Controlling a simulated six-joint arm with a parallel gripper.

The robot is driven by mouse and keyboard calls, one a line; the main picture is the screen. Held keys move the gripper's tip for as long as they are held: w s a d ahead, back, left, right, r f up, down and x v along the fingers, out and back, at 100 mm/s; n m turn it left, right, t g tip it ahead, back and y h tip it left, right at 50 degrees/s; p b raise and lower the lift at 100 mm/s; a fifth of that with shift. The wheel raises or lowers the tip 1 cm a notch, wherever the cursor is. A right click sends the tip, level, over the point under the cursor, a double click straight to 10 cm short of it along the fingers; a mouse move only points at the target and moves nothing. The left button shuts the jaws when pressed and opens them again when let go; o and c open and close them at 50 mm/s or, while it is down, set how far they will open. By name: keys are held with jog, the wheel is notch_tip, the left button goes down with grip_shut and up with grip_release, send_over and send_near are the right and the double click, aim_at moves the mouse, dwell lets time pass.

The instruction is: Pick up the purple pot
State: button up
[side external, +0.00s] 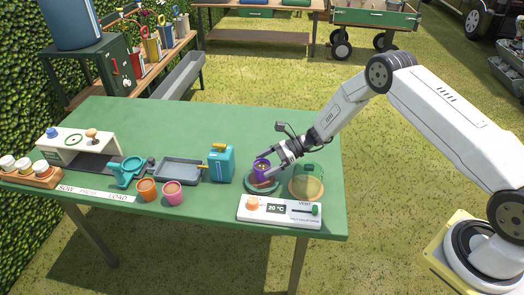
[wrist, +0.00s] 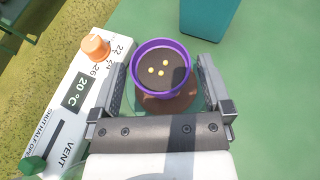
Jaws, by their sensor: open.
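The purple pot (wrist: 161,68) is round, filled with dark soil, and has several yellow seeds on top. It stands upright on a round base in the wrist view. In the side external view the purple pot (side external: 261,166) sits on a green round base (side external: 261,187) near the table's front right, partly covered by my gripper. My gripper (wrist: 160,72) is open, with one finger on each side of the pot. I cannot tell whether either finger touches it. In the side external view my gripper (side external: 270,160) reaches in from the right.
A glass dome (side external: 308,180) stands just right of the pot. A white control panel (side external: 279,211) with an orange knob lies in front. A blue watering container (side external: 221,162) stands to the left. Orange (side external: 147,190) and pink (side external: 173,193) pots stand farther left. The table's back is clear.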

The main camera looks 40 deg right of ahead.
jog(key=shift+x, duration=0.85)
jog(key=c, duration=1.1)
jog(key=shift+r, duration=0.2)
jog(key=shift+r, duration=0.9)
jog(key=shift+s+d+r, duration=0.25)
jog(key=shift+s+r, duration=1.55)
jog(key=shift+s, duration=0.55)
jog(key=shift+s+d+r, duration=0.3)
jog(key=shift+s+r, duration=1.5)
jog(key=shift+s, duration=0.5)
jog(key=shift+s+d+r, duration=0.25)
jog(key=shift+s+r, duration=1.55)
jog(key=shift+s, duration=0.55)
